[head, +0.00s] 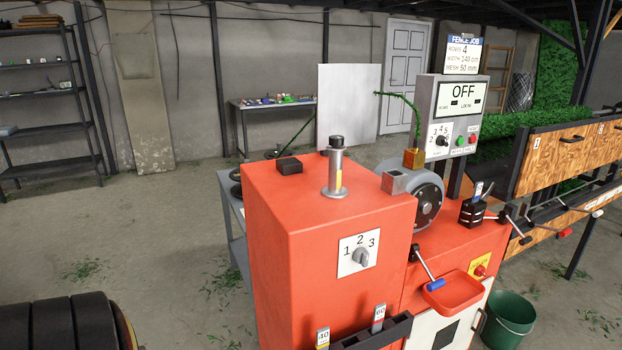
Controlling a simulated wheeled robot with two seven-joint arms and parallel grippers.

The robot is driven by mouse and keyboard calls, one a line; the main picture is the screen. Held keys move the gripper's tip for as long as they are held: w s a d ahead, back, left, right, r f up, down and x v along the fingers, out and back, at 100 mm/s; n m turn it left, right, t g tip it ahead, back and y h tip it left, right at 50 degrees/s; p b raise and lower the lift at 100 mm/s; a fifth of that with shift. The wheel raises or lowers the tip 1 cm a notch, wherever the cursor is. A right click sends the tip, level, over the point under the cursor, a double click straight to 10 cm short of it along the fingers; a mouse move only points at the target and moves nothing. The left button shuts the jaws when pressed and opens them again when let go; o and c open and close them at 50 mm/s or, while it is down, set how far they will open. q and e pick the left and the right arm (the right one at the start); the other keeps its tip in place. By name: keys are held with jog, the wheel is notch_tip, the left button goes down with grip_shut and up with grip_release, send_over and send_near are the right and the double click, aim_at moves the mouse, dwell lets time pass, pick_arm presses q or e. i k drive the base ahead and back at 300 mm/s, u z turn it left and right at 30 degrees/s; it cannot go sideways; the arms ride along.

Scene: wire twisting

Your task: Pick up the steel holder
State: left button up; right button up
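A steel upright cylinder (335,172) with a round flange, a black cap and a yellow strip stands on top of the red machine cabinet (290,200). It looks the most like the steel holder, but I cannot tell for sure. A small grey metal block (396,182) sits to its right, beside the round grey motor-like housing (428,205). Neither of my grippers shows in the head view.
A black block (289,165) lies on the cabinet top. The control panel (458,110) reads OFF. A red tray (453,292), a lever with a blue grip (436,285), a black tool block (473,212) and a green bucket (509,318) are at the right. Floor at left is mostly clear.

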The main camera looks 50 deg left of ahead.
aim_at(334, 189)
jog(key=u, duration=1.6)
